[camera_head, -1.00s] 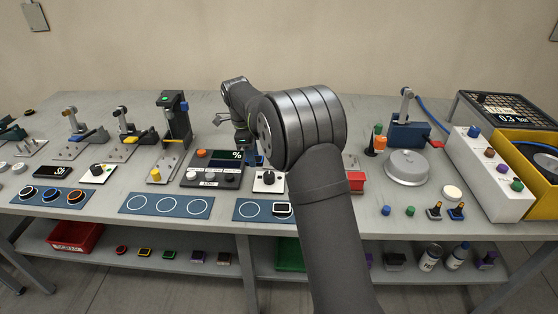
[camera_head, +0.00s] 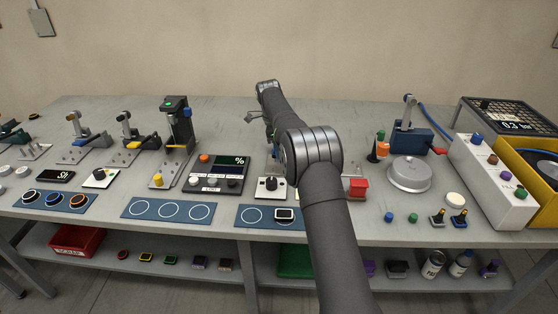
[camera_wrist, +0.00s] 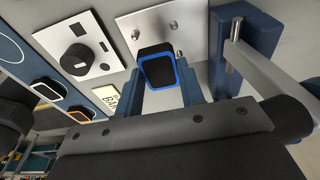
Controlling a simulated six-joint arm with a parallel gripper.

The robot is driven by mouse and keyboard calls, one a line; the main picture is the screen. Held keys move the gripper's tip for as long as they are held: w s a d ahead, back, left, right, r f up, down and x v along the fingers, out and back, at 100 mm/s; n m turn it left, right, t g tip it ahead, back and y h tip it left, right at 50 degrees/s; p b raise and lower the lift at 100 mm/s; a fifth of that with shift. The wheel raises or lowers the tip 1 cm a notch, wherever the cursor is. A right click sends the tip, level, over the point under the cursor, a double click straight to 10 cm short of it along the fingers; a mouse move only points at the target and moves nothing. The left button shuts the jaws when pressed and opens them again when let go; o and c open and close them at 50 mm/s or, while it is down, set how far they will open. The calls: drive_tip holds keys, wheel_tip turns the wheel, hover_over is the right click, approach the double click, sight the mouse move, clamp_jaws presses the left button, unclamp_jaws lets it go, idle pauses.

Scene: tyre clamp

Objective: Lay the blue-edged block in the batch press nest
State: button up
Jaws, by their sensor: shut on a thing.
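The blue-edged block (camera_wrist: 158,68) has a black face and a bright blue rim. My gripper (camera_wrist: 162,82) is shut on it, with a blue finger on each side, in the wrist view. Just beyond the block lies a pale metal plate (camera_wrist: 196,22) with small upright pins. The block appears over or at this plate's near edge; I cannot tell whether they touch. I cannot tell for sure which surface is the batch press nest. In the head view my arm hides the block and most of the gripper.
A blue post with a metal lever (camera_wrist: 268,75) stands close on the right in the wrist view. A panel with a black knob (camera_wrist: 77,55) is at the left. A white-edged block (camera_wrist: 46,90) and an orange-edged block (camera_wrist: 78,115) lie on the blue mat (camera_head: 249,227).

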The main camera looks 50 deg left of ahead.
drive_tip(key=shift+f, duration=2.3)
drive_tip(key=shift+f, duration=0.15)
drive_tip(key=o, duration=1)
drive_tip(key=r, duration=0.4)
drive_tip(key=s+r, duration=0.1)
drive_tip(key=r, duration=0.3)
drive_tip(key=a+r, duration=0.1)
drive_tip(key=r, duration=0.3)
drive_tip(key=shift+s+a+r, duration=0.1)
drive_tip(key=shift+s, duration=0.05)
